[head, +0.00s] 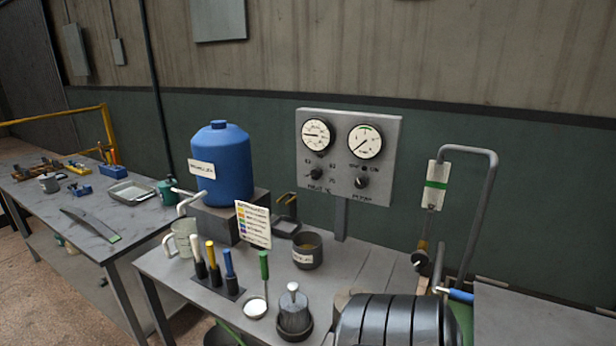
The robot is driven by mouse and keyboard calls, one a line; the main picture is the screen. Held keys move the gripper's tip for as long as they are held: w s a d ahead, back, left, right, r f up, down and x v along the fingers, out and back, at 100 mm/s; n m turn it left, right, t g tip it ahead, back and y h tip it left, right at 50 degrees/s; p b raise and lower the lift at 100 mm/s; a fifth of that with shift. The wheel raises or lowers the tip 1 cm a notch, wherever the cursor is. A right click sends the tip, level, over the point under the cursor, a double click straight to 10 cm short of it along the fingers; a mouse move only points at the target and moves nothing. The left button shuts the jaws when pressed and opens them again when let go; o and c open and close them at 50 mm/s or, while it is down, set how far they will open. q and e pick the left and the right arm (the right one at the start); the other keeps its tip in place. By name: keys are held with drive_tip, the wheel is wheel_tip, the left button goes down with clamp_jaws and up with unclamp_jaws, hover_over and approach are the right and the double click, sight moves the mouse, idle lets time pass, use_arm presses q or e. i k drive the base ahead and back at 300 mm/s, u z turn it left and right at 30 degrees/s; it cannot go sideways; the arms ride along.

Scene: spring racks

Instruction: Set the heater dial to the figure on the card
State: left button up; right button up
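A grey panel (392,140) stands on a post at the back of the near bench. It carries a left gauge (317,134) and a right gauge (366,142), with a black knob below each. The left knob (316,173) has small marks around it and a label that may read heat; its setting is too small to read. The right knob (362,182) has a different label. A card (253,224) with coloured rows stands left of the panel; its figures are unreadable. Another card (436,185) with a green band hangs at right. Neither gripper is in view.
A blue tank (222,165) with a spout stands at the left. Colour-handled tools (213,262), a labelled dark pot (307,251) and a lidded pot (294,312) stand before the panel. A dark ribbed drum (391,322) and bent pipe (490,190) occupy the right.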

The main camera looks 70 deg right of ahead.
sight(317, 173)
drive_tip(key=z, duration=0.2)
drive_tip(key=i, duration=0.6)
drive_tip(key=z, duration=3.05)
